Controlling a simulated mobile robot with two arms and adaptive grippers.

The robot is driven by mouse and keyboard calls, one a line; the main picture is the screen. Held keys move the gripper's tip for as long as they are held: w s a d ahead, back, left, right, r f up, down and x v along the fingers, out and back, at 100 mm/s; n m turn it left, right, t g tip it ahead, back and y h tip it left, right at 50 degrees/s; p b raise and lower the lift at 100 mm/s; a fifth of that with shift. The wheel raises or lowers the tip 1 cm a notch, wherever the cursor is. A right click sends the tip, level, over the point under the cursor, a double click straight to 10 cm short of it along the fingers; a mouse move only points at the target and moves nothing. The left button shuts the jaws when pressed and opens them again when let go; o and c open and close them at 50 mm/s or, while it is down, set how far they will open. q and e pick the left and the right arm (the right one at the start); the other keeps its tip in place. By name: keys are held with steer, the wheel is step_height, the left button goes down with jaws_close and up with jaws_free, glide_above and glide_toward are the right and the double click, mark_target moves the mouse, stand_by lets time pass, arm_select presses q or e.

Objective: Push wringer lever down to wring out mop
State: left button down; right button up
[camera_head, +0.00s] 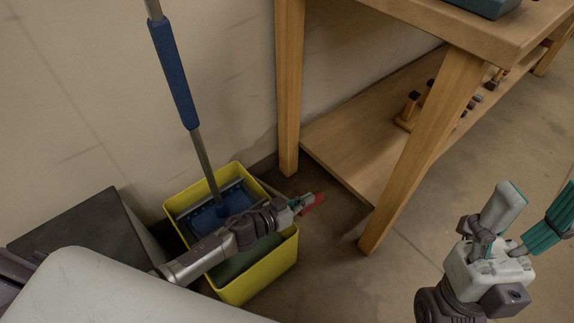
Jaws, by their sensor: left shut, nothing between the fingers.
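The yellow mop bucket (264,282) stands on the floor by the wall. The mop (175,75), a grey pole with a blue grip, leans with its lower end in the blue wringer (238,196) in the bucket. A red piece (316,201), apparently the end of the wringer lever, shows beyond the bucket's right side. My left gripper (304,203) is shut beside this red piece; I cannot tell whether they touch. My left forearm crosses over the bucket and hides part of the wringer and lever. My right gripper (538,200) is open and empty at the lower right.
A wooden workbench (400,188) stands right of the bucket, with a leg close to my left gripper. Its lower shelf (345,140) holds several small tools. A dark grey box-like object (80,235) is left of the bucket. Floor between bench and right gripper is clear.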

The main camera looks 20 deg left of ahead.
mark_target(308, 210)
arm_select(q)
steer(key=shift+s+d+f+b, duration=0.2)
steer(key=shift+f, duration=0.4)
steer(key=shift+s+d+f+b, duration=0.15)
steer(key=shift+d+f, duration=0.1)
steer(key=shift+f, duration=0.35)
steer(key=shift+s+d+f+b, duration=0.2)
steer(key=shift+f, duration=0.4)
steer(key=v, duration=0.6)
steer(key=shift+s+a, duration=0.2)
steer(key=shift+s, duration=0.1)
steer(key=shift+s+a+r, duration=0.2)
steer(key=shift+s+r, duration=0.05)
steer(key=shift+r, duration=0.1)
